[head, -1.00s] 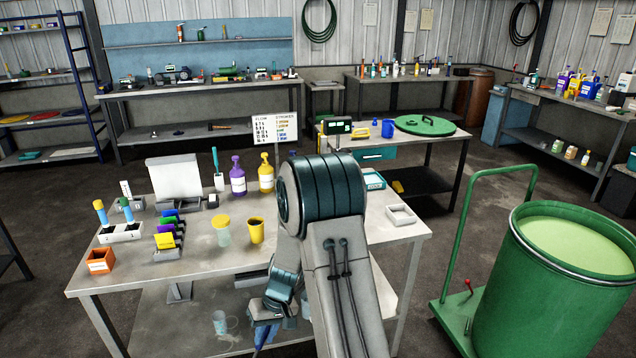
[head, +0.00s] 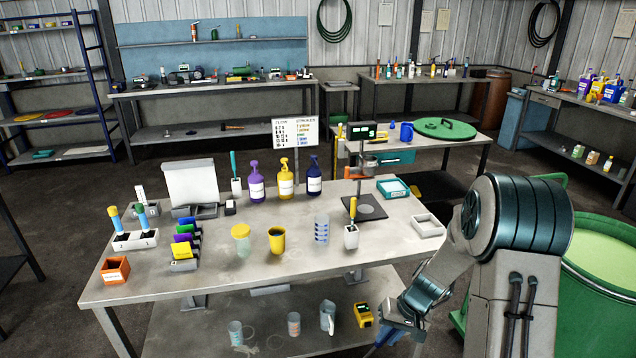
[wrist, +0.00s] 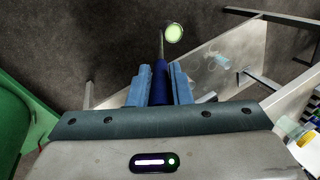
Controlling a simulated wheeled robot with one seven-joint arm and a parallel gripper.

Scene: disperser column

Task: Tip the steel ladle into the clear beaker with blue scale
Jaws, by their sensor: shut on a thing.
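The steel ladle shows in the wrist view as a blue handle (wrist: 160,82), a thin shaft and a round bowl (wrist: 174,32) of pale green liquid. My gripper (wrist: 158,86) is shut on its handle; the bowl is beyond the fingertips over dark floor, left of the lower shelf. In the head view my gripper (head: 390,335) is low at the bottom, by the table's front right; the ladle cannot be made out there. The clear beaker with blue scale (head: 321,229) stands upright on the tabletop, up and left of my gripper. Its contents cannot be told.
The yellow cup (head: 277,240) is left of the beaker; a white holder with a yellow-handled tool (head: 351,236) is right of it. Bottles (head: 286,180) stand behind. The table's front edge (head: 250,285) lies between gripper height and beaker. A green drum (head: 600,290) is at right.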

